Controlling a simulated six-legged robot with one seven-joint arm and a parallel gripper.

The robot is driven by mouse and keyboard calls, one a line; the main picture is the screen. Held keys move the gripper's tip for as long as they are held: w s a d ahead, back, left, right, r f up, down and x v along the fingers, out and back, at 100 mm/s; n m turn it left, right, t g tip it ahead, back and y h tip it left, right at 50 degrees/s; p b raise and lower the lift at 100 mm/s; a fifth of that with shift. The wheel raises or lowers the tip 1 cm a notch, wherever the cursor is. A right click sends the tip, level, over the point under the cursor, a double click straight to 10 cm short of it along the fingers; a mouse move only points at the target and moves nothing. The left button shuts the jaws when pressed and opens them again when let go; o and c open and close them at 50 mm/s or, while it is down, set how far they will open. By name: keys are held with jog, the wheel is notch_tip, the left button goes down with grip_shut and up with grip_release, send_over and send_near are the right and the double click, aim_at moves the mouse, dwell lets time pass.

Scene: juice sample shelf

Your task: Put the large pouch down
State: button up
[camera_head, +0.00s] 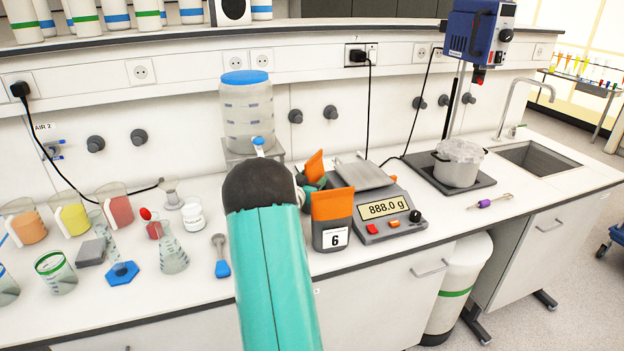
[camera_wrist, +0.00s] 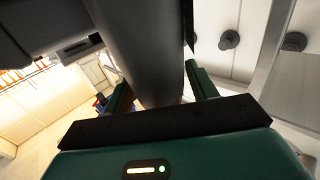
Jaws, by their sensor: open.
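A pouch with an orange top and a dark lower part marked 6 (camera_head: 332,222) stands upright near the bench's front edge, left of the balance. A second orange flap (camera_head: 314,164) shows just behind it, mostly hidden. I cannot tell by size which is the large pouch. My gripper (camera_head: 316,182) is largely hidden behind my arm; a bit of green shows between the two orange parts. In the wrist view my gripper's (camera_wrist: 157,80) two green fingers are apart.
A balance (camera_head: 390,212) reading 888.0 g stands right of the pouch. A large bottle with a blue lid (camera_head: 247,110) stands behind my arm. Beakers and a flask (camera_head: 170,250) crowd the left bench. A pot (camera_head: 458,165) and sink (camera_head: 540,157) are at right.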

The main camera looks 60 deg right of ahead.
jog(key=shift+r, duration=0.15)
jog(key=a, duration=1.2)
jog(key=w+a+r+n+t+y, duration=0.3)
jog(key=w+a+t, duration=0.1)
jog(key=w+a, duration=0.35)
jog(key=w+a+r+n+t+y, duration=0.2)
jog(key=w+a+r+t+y, duration=0.1)
jog(key=w+a+t, duration=0.4)
jog(key=w+a+r+n+y, duration=0.1)
jog(key=a+r+n+y, duration=0.15)
jog(key=a, duration=0.75)
jog(key=a+r+n+y, duration=0.1)
jog(key=a+n+y, duration=0.25)
jog(key=a, duration=0.55)
jog(key=s+a+r+n+g+y, duration=0.1)
jog(key=s+a+n+y, duration=0.2)
jog(key=a, duration=0.4)
jog(key=s+a+n+g+y, duration=0.15)
jog(key=s+a, duration=0.25)
jog(key=a, duration=0.4)
jog(key=s+a+f+n+g, duration=0.1)
jog(key=s+a, duration=0.2)
jog(key=s, duration=0.4)
jog(key=s+a+f+n+g+y, duration=0.1)
jog(key=s+a+g, duration=0.1)
jog(key=s+a, duration=0.2)
jog(key=s, duration=0.3)
